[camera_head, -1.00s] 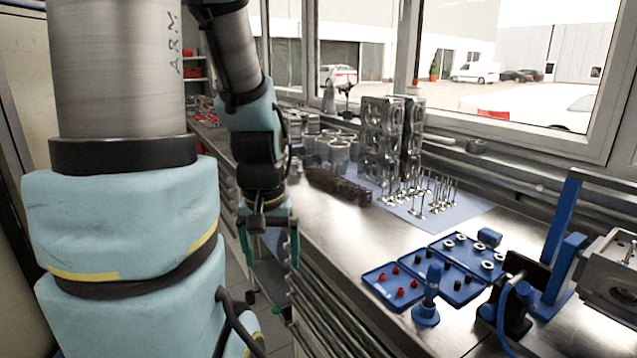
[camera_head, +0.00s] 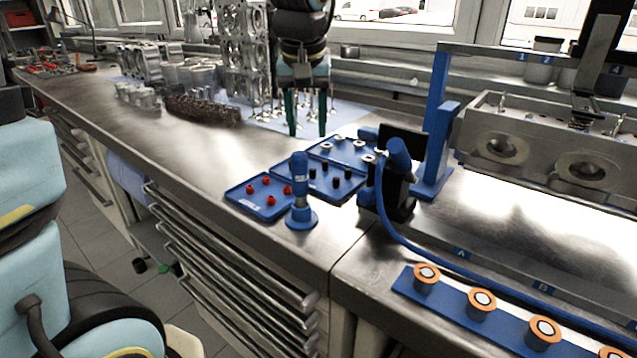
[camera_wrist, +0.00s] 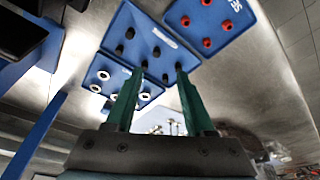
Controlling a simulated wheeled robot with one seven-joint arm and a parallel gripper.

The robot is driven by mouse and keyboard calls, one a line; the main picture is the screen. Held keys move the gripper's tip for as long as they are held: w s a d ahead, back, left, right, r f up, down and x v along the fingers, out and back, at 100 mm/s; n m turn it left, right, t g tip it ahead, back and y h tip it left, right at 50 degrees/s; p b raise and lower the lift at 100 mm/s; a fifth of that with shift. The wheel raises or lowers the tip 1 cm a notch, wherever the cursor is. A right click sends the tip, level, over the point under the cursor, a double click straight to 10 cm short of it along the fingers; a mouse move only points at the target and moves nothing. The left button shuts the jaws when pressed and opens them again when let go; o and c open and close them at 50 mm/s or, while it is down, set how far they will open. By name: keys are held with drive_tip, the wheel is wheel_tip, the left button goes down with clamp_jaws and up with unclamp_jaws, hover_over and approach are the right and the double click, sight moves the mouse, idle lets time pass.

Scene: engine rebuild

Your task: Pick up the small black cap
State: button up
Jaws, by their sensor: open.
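Several small black caps stand on the middle blue tray (camera_head: 338,190) of the bench; one black cap (camera_head: 348,173) shows near its right side. In the wrist view the black caps (camera_wrist: 129,33) sit in the tray beyond my fingertips. My gripper (camera_head: 307,132) has two green fingers, apart and empty, pointing down above and behind the trays in the head view. In the wrist view my gripper (camera_wrist: 156,72) overlaps the caps nearest the fingertips, and I cannot tell the exact gap to them.
A blue tray with red caps (camera_head: 271,200) lies to the left, and one with white rings (camera_head: 358,143) lies behind. A blue upright tool (camera_head: 301,200) stands in front. A blue post (camera_head: 436,120) and a cylinder head (camera_head: 500,140) stand right. Valves stand behind my gripper.

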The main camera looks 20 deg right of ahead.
sight(313, 169)
drive_tip(key=x, duration=0.3)
drive_tip(key=p+x, duration=0.1)
drive_tip(key=x, duration=0.6)
drive_tip(key=shift+w+d+f+p, duration=0.15)
drive_tip(key=shift+d+f+p, duration=0.1)
drive_tip(key=shift+d+p, duration=0.15)
clamp_jaws()
